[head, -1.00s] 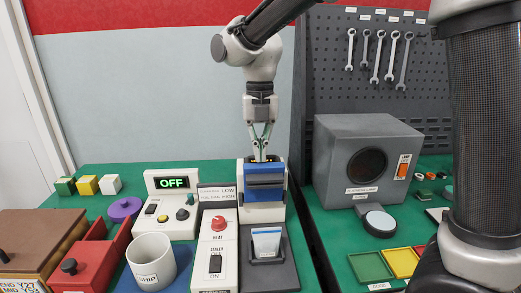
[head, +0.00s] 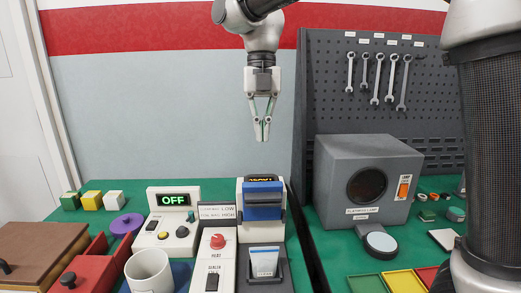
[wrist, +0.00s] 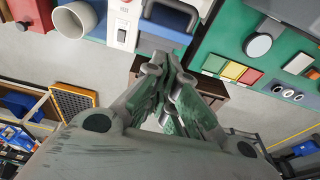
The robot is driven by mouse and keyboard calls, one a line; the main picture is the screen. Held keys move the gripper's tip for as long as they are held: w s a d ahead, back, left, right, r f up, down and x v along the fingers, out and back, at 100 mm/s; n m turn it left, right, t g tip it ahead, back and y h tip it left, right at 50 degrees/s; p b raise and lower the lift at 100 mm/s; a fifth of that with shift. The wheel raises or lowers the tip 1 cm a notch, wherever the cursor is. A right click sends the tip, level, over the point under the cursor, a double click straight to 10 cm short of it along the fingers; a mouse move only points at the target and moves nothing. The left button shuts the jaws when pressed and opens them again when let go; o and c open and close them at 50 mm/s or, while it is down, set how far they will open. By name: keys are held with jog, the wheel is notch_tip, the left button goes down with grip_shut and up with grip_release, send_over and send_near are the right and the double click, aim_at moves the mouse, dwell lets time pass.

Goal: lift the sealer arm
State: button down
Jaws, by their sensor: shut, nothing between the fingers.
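The sealer (head: 262,205) is a white unit with a blue front and a black top bearing small orange marks. It stands upright on the green bench behind a white clear-fronted pouch (head: 264,261) in a dark holder. I cannot tell surely which part is its arm or how high it sits. My gripper (head: 262,138) points down, shut and empty, well above the sealer and apart from it. In the wrist view its closed fingers (wrist: 168,75) show in the middle.
A white control panel with a red knob (head: 218,241) stands left of the sealer. Farther left are an OFF display box (head: 173,205), a white cup (head: 149,271) and a red box (head: 90,268). A grey lamp box (head: 365,182) stands right. The air around my gripper is clear.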

send_over(261, 183)
jog(key=s, duration=0.2)
notch_tip(261, 183, down, 9)
jog(key=shift+f, duration=0.1)
jog(key=w+f, duration=0.1)
jog(key=w, duration=0.1)
jog(key=shift+w+f, duration=0.55)
jog(key=shift+w, duration=0.25)
jog(key=shift+w+f, duration=0.15)
jog(key=shift+w, duration=0.8)
